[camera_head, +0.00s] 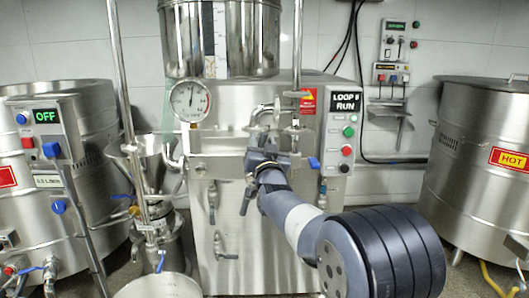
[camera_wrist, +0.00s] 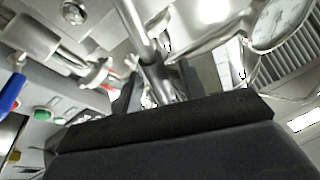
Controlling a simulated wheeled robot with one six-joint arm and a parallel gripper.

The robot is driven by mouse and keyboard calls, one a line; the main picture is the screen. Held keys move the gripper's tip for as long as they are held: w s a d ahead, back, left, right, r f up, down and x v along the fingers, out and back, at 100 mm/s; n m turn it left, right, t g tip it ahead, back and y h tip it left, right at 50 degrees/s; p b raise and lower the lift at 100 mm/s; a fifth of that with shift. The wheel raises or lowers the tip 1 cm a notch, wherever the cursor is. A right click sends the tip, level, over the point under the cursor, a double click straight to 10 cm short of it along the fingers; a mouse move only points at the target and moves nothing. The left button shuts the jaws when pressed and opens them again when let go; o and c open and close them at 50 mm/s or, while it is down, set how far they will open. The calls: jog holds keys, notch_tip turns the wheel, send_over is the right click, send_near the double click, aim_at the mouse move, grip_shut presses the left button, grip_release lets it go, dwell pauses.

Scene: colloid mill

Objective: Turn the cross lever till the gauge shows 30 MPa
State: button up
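The round pressure gauge (camera_head: 191,101) stands at the upper left of the steel machine front. Its needle points roughly upward, but the numbers are too small to read. Its white dial also shows at the upper right of the wrist view (camera_wrist: 281,24). My gripper (camera_head: 262,157) is at the machine front, right of and below the gauge, and hides most of the cross lever. A bare metal rod, seemingly one lever arm (camera_wrist: 138,32), runs down between my two dark fingers (camera_wrist: 158,90) in the wrist view. The fingers stand apart with gaps beside the rod; contact is unclear.
A control panel (camera_head: 343,130) reading "LOOP II RUN" with green and red buttons is just right of my gripper. Blue-handled valves and a thin upright pipe (camera_head: 297,55) are close by. Steel vats stand left (camera_head: 95,130) and right (camera_head: 470,190), the right one marked HOT.

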jog(key=p+v, duration=0.1)
jog(key=v, duration=0.9)
jog(key=shift+s, duration=0.25)
jog(key=b+x, duration=0.1)
jog(key=x, duration=0.9)
jog(key=shift+w, duration=0.35)
jog(key=shift+r, duration=0.1)
